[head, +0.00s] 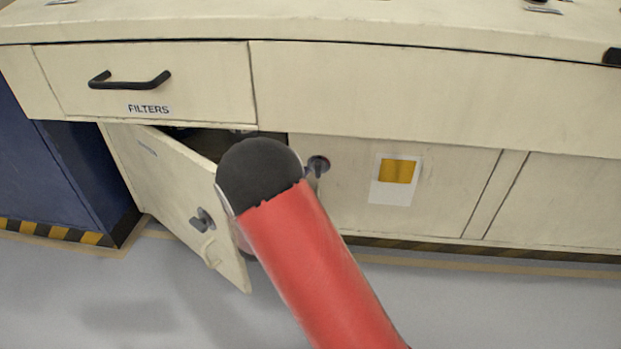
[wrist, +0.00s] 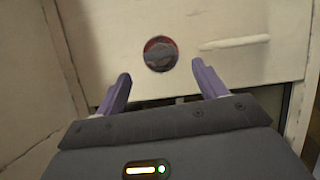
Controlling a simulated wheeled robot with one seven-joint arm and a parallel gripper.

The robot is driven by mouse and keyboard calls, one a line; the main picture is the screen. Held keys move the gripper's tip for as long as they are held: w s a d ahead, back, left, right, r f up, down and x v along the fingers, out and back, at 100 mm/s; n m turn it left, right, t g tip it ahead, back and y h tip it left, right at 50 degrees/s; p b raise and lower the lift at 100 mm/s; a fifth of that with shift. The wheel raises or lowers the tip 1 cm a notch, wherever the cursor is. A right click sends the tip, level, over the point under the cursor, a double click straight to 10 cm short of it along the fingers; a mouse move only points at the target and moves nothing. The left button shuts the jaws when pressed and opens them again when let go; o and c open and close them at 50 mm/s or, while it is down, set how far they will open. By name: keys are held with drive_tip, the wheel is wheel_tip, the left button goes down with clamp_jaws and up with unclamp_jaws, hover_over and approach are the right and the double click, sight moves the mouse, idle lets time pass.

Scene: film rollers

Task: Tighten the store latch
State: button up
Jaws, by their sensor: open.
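In the head view a cream cupboard door (head: 180,185) stands open below the drawer, swung outward from its left side. A grey turn latch (head: 203,220) sits on its face, with a pale loop-shaped piece (head: 210,250) below. A second grey latch (head: 319,164) is on the closed front right of the opening. I cannot tell which is the store latch. My gripper (wrist: 160,85) is open and empty, its purple fingers apart. Beyond them a round dark red and grey piece (wrist: 160,54) sits on a cream panel. My arm hides the gripper in the head view.
A drawer marked FILTERS (head: 150,75) with a black handle (head: 130,79) is shut above the open door. A white card with a yellow square (head: 397,172) is on the closed front. A pale bar (wrist: 235,42) sticks out beside the round piece. Grey floor (head: 130,300) is clear in front.

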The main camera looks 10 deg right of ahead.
drive_tip(key=shift+s+a, duration=0.45)
drive_tip(key=shift+s, duration=0.05)
